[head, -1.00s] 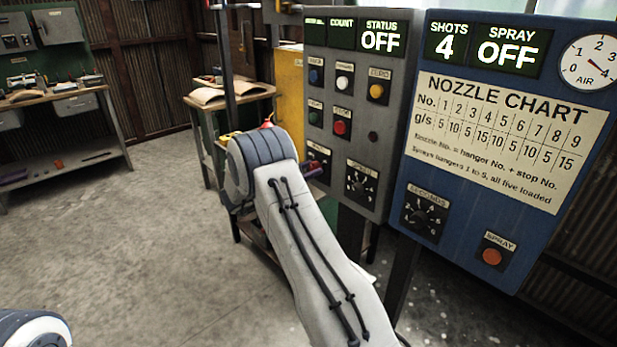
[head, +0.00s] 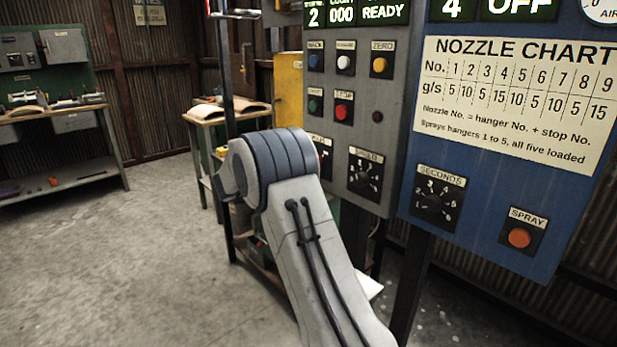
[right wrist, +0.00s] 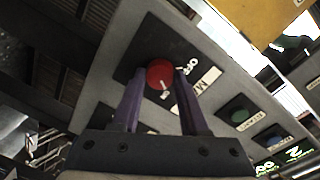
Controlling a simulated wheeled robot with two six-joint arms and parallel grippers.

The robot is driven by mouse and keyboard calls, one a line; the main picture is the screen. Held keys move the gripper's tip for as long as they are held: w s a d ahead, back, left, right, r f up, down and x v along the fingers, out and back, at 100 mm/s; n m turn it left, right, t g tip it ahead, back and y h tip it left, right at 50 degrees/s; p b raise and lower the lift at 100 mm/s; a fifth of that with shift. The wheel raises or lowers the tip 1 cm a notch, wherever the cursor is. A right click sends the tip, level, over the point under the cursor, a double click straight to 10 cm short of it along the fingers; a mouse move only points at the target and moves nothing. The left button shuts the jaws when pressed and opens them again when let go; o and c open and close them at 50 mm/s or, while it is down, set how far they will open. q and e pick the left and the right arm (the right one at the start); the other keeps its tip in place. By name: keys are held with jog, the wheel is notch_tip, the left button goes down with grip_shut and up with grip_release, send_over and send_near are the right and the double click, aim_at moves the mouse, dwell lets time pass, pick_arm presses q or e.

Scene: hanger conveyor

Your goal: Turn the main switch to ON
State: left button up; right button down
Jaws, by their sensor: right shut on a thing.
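The main switch is a red round knob (right wrist: 158,72) with a white mark, on a black plate of the grey control panel (head: 392,130). In the right wrist view the two purple fingers of my right gripper (right wrist: 159,80) are shut on the knob, one on each side. White lettering and a label plate (right wrist: 207,90) sit beside it. In the head view my right arm hides most of the switch. The panel's status display (head: 383,11) reads READY. My left gripper is not in view.
The grey panel also has several push buttons, including a red one (head: 343,109), and a black dial (head: 364,174). A blue spray panel (head: 480,190) stands to the right. A workbench (head: 60,113) is at the far left, with open floor before it.

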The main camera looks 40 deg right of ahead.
jog(key=shift+f+m+b, duration=0.1)
jog(key=shift+m+b, duration=1.7)
jog(key=shift+b, duration=0.3)
jog(key=shift+c, duration=2.1)
grip_release()
jog(key=s+a, duration=0.1)
jog(key=a, duration=0.9)
jog(key=shift+a+r, duration=0.25)
jog(key=shift+r, duration=0.1)
jog(key=shift+w, duration=0.1)
